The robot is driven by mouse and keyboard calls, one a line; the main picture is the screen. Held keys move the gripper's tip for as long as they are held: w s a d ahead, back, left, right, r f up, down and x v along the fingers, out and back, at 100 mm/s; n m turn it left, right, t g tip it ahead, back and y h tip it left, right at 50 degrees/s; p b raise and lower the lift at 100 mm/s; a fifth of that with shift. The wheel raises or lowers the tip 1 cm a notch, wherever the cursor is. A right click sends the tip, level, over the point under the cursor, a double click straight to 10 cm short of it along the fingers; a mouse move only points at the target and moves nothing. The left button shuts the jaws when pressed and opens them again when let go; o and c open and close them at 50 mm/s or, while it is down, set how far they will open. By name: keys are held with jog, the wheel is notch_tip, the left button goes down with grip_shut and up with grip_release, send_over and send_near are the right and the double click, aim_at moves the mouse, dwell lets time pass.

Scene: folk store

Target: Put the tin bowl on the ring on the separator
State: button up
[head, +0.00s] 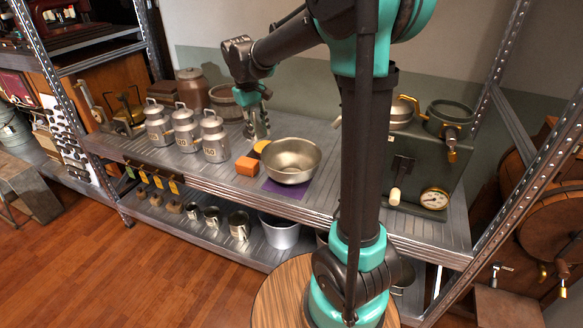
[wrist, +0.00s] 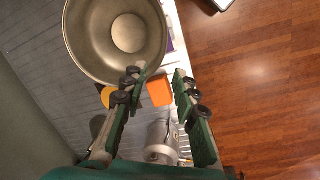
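The tin bowl (head: 291,160) stands upright on a purple mat (head: 287,188) on the shelf, and fills the upper left of the wrist view (wrist: 128,35). My gripper (head: 257,130) is left of and behind the bowl in the head view. In the wrist view its fingers (wrist: 157,78) are apart with nothing held between them; one fingertip overlaps the bowl's rim, and I cannot tell whether it touches. The green separator (head: 425,172) stands at the right, with a gauge and a crank. A dark green ring (head: 449,112) with brass fittings is on its top.
An orange block (head: 247,166) and a yellow piece (head: 262,146) lie beside the bowl. Several milk cans (head: 185,130) stand at the left. A shiny pan (head: 400,112) sits left of the ring. My arm hides part of the shelf between bowl and separator.

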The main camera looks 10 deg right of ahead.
send_over(269, 172)
jog(key=f, duration=1.1)
jog(key=shift+a+f, duration=0.25)
jog(key=shift+a, duration=0.15)
jog(key=shift+s+d+f, duration=0.1)
jog(key=shift+d+f, duration=0.05)
jog(key=shift+f, duration=0.75)
jog(key=shift+s+d+f, duration=0.1)
jog(key=shift+d+f, duration=0.05)
jog(key=shift+f, duration=0.75)
jog(key=shift+d+f, duration=0.15)
jog(key=shift+f, duration=0.75)
jog(key=shift+c, duration=0.6)
grip_shut()
